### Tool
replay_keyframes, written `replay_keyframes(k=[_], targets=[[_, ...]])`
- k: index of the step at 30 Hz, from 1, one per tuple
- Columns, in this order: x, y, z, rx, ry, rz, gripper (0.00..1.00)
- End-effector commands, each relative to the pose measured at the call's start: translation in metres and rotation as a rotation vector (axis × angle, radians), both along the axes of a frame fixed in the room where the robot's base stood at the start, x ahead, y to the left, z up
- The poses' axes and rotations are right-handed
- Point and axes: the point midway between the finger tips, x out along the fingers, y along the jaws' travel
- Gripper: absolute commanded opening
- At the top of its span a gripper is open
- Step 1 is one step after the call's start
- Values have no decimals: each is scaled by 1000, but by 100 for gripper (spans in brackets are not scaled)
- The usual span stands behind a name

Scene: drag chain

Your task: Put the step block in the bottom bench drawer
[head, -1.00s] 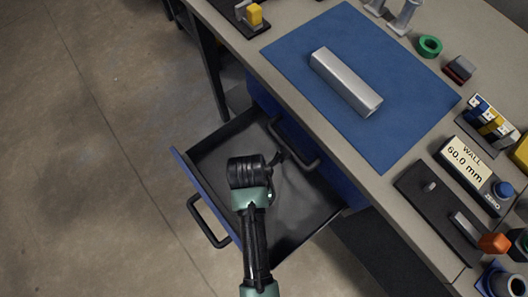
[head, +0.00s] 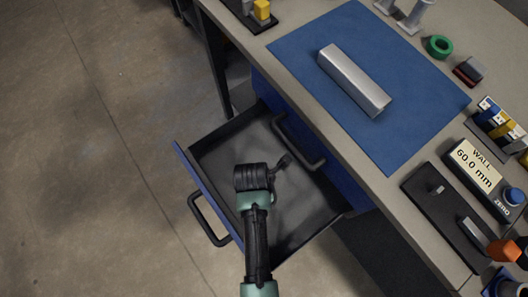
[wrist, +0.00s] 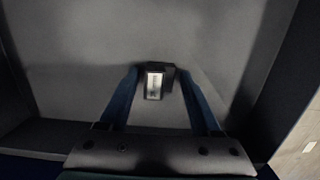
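The bottom bench drawer (head: 214,153) is pulled open, below a shut upper drawer with a black handle (head: 300,142). My gripper (head: 284,160) is over the inside of the open drawer. In the wrist view my gripper's two blue fingers (wrist: 154,76) close in on a small block with a pale front face and a dark side, which I take for the step block (wrist: 154,88). The fingers appear shut on it, with the grey drawer floor behind. The block cannot be made out in the head view. Its height above the floor is hard to tell.
A silver bar (head: 354,80) lies on the blue mat (head: 405,130) on the bench. To the right are a green ring (head: 439,46), a wall-thickness gauge (head: 474,176) and a dark fixture plate (head: 440,215). The drawer's walls surround my gripper. The floor at left is clear.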

Motion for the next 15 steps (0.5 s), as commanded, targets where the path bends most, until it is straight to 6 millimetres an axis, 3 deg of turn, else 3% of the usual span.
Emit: replay_keyframes(k=[10,15], targets=[[0,0,2,0,0,0,73],[-1,2,21,0,-2,0,73]])
